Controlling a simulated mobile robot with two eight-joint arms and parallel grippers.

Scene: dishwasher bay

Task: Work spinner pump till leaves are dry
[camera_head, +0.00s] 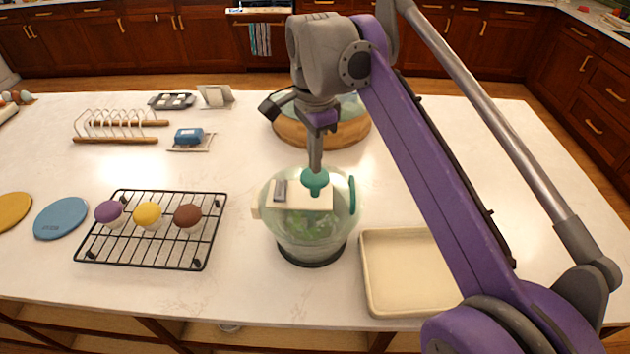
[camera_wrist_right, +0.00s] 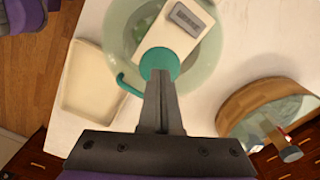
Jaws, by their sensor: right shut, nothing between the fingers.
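The salad spinner (camera_head: 290,235) is a clear bowl with green leaves (camera_head: 312,226) showing inside. It stands upright on the white counter with a pale bar across its top. A teal pump knob (camera_head: 315,180) sits on that bar, and it also shows in the right wrist view (camera_wrist_right: 160,62). My right gripper (camera_head: 315,165) points down with its fingertips shut, right above the knob and seemingly touching it. The fingertips (camera_wrist_right: 160,80) overlap the knob's near edge in the wrist view. Nothing is held between them. My left gripper is not in view.
A cream tray (camera_head: 366,290) lies right of the spinner. A wire rack (camera_head: 180,255) with several cupcakes is on the left. A wooden-sided bowl (camera_head: 345,132) stands behind the spinner, close to my right wrist. A dish rack (camera_head: 100,139) is at the back left.

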